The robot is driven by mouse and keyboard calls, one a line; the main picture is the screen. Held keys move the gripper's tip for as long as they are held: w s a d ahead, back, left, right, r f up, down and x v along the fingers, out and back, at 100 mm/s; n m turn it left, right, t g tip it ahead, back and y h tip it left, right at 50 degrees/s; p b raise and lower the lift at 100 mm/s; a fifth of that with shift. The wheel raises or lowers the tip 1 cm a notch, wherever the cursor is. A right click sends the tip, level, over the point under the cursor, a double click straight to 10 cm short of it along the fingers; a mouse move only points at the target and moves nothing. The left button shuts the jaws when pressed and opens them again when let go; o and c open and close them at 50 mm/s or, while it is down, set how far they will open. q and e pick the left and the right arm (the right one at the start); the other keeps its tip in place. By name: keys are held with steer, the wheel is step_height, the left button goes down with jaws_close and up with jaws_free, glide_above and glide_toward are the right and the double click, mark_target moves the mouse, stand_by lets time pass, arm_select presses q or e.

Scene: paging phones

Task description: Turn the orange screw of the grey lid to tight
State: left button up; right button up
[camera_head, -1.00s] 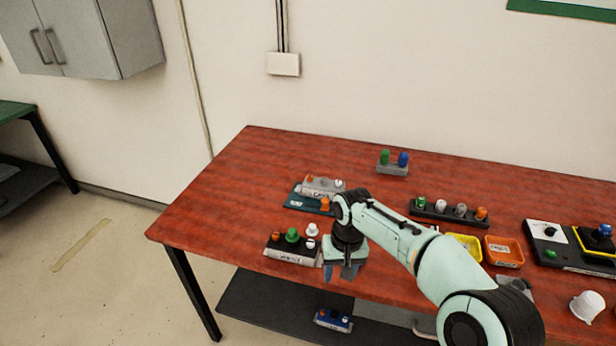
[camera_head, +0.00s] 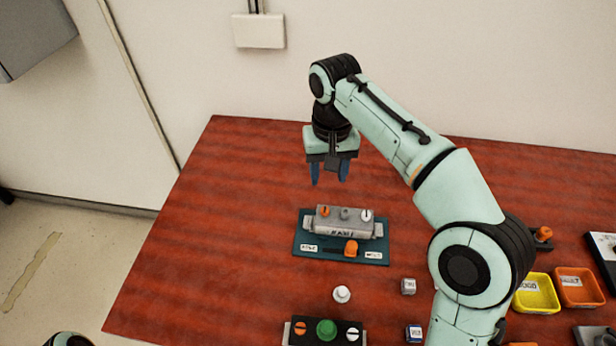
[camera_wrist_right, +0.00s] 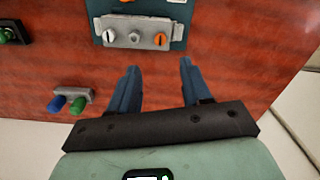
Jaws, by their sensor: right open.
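The grey lid (camera_head: 352,228) sits on a teal base (camera_head: 306,234). On its top are the orange screw (camera_head: 323,211) at the left, a grey knob (camera_head: 345,213) in the middle and a white slotted screw (camera_head: 366,215) at the right. My right gripper (camera_head: 329,178) is open and empty, fingers down, above and behind the lid, apart from it. In the right wrist view the orange screw (camera_wrist_right: 160,39) is ahead of the open fingers (camera_wrist_right: 159,68), at the right end of the lid (camera_wrist_right: 135,41). My left gripper is out of view.
An orange knob (camera_head: 351,248) stands on the teal base's front. Yellow (camera_head: 536,293) and orange trays stand right. A grey block with blue and green knobs (camera_wrist_right: 73,102) shows in the wrist view.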

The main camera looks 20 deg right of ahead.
steer(key=b, duration=0.2)
glide_toward(325, 210)
steer(key=shift+s, duration=0.25)
step_height(325, 210, down, 8)
steer(key=shift+w+r+b, duration=0.15)
steer(key=shift+r+b, duration=0.05)
steer(key=shift+b, duration=0.6)
steer(key=shift+f, duration=0.6)
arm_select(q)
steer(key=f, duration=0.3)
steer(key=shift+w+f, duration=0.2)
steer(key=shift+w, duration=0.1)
arm_select(e)
jaws_close()
